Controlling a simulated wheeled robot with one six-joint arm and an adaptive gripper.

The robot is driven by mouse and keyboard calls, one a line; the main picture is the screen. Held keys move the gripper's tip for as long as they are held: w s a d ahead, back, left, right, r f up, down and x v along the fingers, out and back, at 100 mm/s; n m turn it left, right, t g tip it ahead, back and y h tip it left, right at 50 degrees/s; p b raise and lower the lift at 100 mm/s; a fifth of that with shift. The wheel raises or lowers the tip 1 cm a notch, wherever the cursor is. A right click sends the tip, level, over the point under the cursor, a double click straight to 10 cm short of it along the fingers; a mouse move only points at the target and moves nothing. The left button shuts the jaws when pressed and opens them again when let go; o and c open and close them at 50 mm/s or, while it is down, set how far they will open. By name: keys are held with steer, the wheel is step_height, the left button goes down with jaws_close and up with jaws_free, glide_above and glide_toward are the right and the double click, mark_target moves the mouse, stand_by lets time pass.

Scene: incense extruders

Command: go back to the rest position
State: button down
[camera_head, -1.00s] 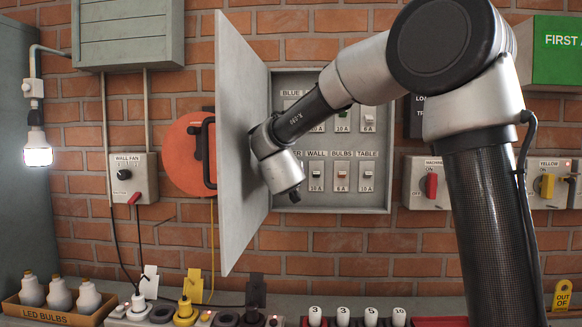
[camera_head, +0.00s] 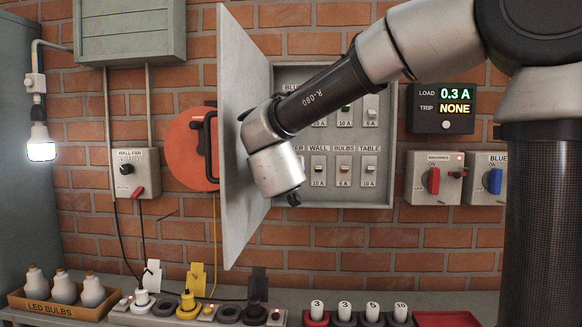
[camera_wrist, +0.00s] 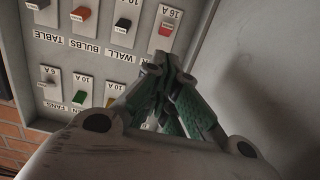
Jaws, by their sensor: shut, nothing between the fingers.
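My gripper (camera_wrist: 168,68) shows in the wrist view with its fingertips together and nothing between them. It is in front of the open breaker panel (camera_head: 385,200), close to its labelled switches. In the head view my wrist hangs between the open panel door (camera_head: 236,130) and the switches, and the gripper's fingers are hidden there. The panel has two rows of switches, the lower row labelled WALL, BULBS and TABLE among others. I cannot tell whether the gripper touches anything.
A load display (camera_head: 442,108) reads 0.3 A, trip NONE. Rotary switch boxes (camera_head: 431,178) are right of the panel. Below are plugs on a power strip (camera_head: 140,315), a bulb box (camera_head: 50,306) and numbered weights (camera_head: 345,312). A lit bulb (camera_head: 40,145) hangs left.

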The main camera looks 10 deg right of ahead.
steer(key=shift+s+a, duration=0.1)
steer(key=shift+s, duration=0.25)
steer(key=s+d+f+n+g+y, duration=0.1)
steer(key=s+d+f+g, duration=0.3)
steer(key=s, duration=0.6)
steer(key=s+d+f+n+g+y, duration=0.1)
steer(key=s+d+f+g+y, duration=0.1)
steer(key=s+d+f+g, duration=0.2)
steer(key=s+d+f+n+g+y, duration=0.1)
steer(key=s+d+f+g+y, duration=0.1)
steer(key=s+d+f, duration=0.5)
steer(key=s+d+g, duration=0.1)
steer(key=s+d, duration=0.3)
steer(key=s, duration=0.5)
steer(key=shift+s+f+n+g, duration=0.3)
steer(key=shift+f+g, duration=0.05)
steer(key=shift+g, duration=0.05)
